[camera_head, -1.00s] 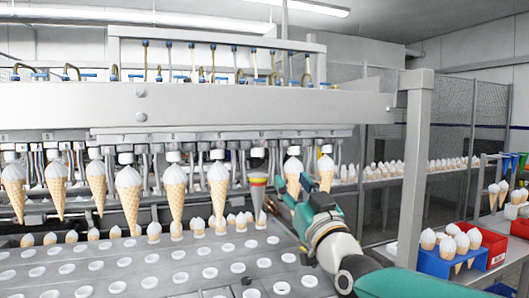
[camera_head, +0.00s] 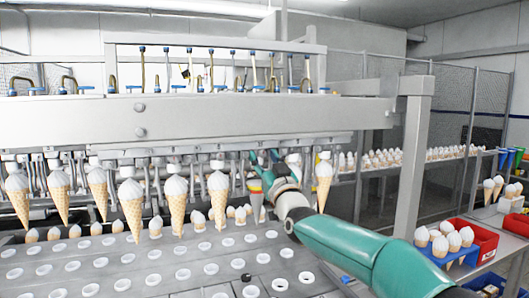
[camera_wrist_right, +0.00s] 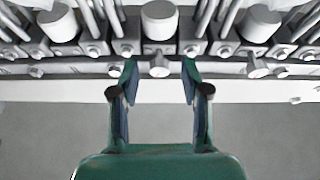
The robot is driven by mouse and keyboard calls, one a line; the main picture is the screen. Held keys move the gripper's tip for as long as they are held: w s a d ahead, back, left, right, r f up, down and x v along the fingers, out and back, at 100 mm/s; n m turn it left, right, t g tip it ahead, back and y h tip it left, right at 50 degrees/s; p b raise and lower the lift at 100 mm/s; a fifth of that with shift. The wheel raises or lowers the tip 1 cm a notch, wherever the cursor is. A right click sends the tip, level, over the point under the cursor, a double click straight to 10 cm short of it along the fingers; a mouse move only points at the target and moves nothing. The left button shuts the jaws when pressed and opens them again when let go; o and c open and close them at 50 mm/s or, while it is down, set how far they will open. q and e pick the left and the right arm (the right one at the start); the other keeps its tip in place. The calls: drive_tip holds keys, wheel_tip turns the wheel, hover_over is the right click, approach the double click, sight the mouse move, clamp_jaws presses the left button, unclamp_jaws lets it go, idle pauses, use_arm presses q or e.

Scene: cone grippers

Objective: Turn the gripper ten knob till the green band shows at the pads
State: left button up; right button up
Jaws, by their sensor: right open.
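My right gripper (camera_head: 264,160) is raised at the row of cone grippers under the long grey beam (camera_head: 200,114). In the right wrist view, its two fingers (camera_wrist_right: 160,74) are apart, with a small grey knob (camera_wrist_right: 159,70) between their tips, not clearly touched. A larger pale cylinder (camera_wrist_right: 159,20) sits beyond it. In the head view, a cone-shaped piece with red and yellow bands (camera_head: 256,187) hangs just below my right gripper. I see no clear green band at pads. Which knob is number ten is not readable. My left gripper is not in view.
Cones with white tops (camera_head: 130,205) hang in a row at the left. A tray with round holes (camera_head: 120,265) lies below. A grey post (camera_head: 412,165) stands right of my right arm. Blue and red bins (camera_head: 452,250) with cones stand at the right.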

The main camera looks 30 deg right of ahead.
drive_tip(key=shift+w+r, duration=0.1)
clamp_jaws()
drive_tip(key=n+b, duration=0.1)
drive_tip(key=n+y+b, duration=0.1)
drive_tip(key=shift+d+f+n+b, duration=0.15)
drive_tip(key=shift+f+n+b, duration=0.05)
drive_tip(key=shift+n+b, duration=0.2)
drive_tip(key=shift+r+n+y, duration=0.1)
drive_tip(key=shift+n+y, duration=0.3)
drive_tip(key=shift+n, duration=0.1)
drive_tip(key=shift+n+y, duration=0.4)
drive_tip(key=shift+n, duration=0.4)
unclamp_jaws()
drive_tip(key=shift+r, duration=0.1)
